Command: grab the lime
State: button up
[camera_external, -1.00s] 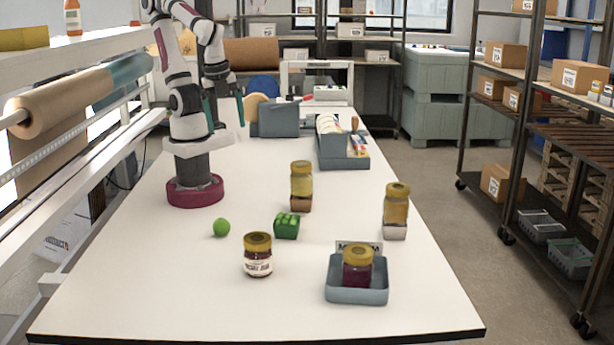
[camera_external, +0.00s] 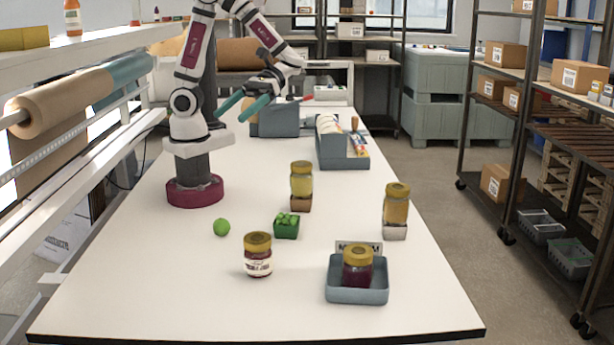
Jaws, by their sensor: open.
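The lime (camera_external: 221,227) is a small bright green ball on the white table, in front of my arm's dark red base and left of a green box. My gripper (camera_external: 236,109) is open, its two teal fingers apart with nothing between them. It is held in the air above the far part of the table, well above and behind the lime. Nothing hides the lime.
Right of the lime is a green box (camera_external: 286,226). A dark jam jar (camera_external: 258,256) stands nearer the front. A blue-grey tray (camera_external: 357,292) holds another jar. Two yellow jars (camera_external: 301,180) (camera_external: 396,205) stand on small blocks. The front left table is clear.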

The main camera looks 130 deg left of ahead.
send_near(221, 225)
jog(key=shift+s+d+f, duration=0.3)
jog(key=shift+d+f, duration=0.35)
jog(key=x, duration=0.7)
jog(key=shift+s+d+f, duration=0.2)
jog(key=shift+d+f, duration=0.05)
jog(key=shift+f, duration=0.25)
grip_shut()
